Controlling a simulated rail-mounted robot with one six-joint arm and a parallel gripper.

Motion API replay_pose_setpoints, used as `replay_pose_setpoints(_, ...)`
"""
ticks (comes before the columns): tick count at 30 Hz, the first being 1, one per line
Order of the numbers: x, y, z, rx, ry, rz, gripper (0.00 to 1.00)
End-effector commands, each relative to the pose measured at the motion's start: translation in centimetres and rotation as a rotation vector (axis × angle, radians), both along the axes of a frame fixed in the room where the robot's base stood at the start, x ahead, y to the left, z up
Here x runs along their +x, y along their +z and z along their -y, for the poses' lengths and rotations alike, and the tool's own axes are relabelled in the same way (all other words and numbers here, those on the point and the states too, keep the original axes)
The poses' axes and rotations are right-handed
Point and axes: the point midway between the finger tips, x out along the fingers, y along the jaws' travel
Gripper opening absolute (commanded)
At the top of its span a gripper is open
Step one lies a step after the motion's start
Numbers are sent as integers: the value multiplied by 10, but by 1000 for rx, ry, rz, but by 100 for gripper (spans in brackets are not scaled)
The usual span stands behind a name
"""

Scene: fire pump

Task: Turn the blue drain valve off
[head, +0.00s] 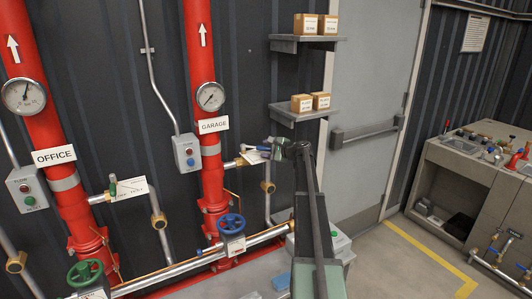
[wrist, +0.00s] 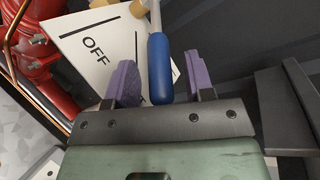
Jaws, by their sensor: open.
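The blue drain valve's handle (wrist: 160,70) is a blue grip on a thin silver lever, seen in the wrist view. It lies between the two purple fingers of my gripper (wrist: 163,82), which is open with a gap visible on each side. Behind it is a white plate (wrist: 88,42) marked OFF with a dividing line; the plate's other half is largely hidden. In the head view my gripper (head: 270,147) is at the valve plate (head: 251,157) beside the red GARAGE pipe (head: 210,178), covering much of the handle.
A green-handled lever (head: 113,186) with a similar plate is on the OFFICE side. A blue handwheel (head: 231,224) and green handwheel (head: 86,272) sit on lower pipes. Shelves with boxes (head: 308,103) hang above my gripper. A grey door (head: 372,100) is to the right.

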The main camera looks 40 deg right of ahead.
Motion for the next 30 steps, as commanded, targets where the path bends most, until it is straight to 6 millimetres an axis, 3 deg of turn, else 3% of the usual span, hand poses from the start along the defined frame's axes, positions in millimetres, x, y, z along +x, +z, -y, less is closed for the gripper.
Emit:
replay_pose_setpoints(8,5,-1,-2,0,-1,0,48)
replay_pose_setpoints(18,4,-1,-1,1,-1,-1,0)
replay_pose_setpoints(30,-7,-1,9,0,-43,0,0)
